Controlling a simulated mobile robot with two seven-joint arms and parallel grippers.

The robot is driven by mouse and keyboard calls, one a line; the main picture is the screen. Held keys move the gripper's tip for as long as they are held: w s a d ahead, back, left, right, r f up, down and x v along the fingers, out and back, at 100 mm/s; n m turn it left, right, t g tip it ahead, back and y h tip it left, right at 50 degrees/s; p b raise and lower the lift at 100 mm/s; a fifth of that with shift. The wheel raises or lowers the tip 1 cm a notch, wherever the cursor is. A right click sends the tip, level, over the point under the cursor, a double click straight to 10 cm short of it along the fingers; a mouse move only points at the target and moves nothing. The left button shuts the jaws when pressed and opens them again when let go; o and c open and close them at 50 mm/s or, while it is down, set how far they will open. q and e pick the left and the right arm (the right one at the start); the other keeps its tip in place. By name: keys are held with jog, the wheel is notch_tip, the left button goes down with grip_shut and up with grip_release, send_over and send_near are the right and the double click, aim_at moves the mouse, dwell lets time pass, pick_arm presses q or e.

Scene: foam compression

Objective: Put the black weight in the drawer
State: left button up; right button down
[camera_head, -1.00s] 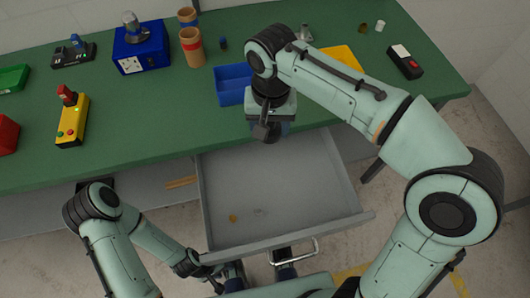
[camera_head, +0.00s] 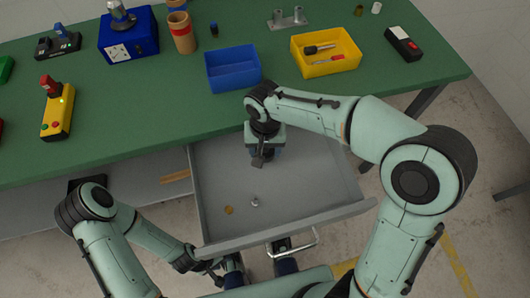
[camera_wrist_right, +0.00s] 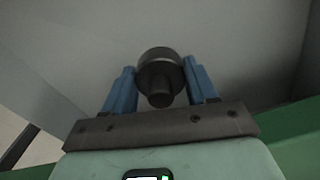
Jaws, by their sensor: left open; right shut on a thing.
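The grey drawer (camera_head: 330,180) is pulled out below the bench, with its metal handle (camera_head: 306,238) on the front. My right gripper (camera_head: 262,152) is over the back part of the drawer. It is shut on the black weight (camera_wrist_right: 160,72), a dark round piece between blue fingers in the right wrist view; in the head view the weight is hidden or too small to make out. How far the weight is above the drawer floor I cannot tell. My left gripper (camera_head: 259,262) is open and empty, near the drawer front beside the handle.
A small brown piece (camera_head: 228,210) and a small metal piece (camera_head: 254,202) lie in the drawer. A blue bin (camera_head: 232,84) and a yellow bin (camera_head: 350,66) holding tools stand on the green bench (camera_head: 140,125). Much of the drawer floor is clear.

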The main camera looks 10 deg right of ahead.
aim_at(265, 154)
jog(key=shift+f, duration=1.4)
jog(key=shift+f, duration=0.1)
jog(key=shift+c, duration=1.6)
grip_release()
notch_tip(265, 154, up, 12)
jog(key=shift+r+p, duration=0.1)
jog(key=shift+p, duration=0.95)
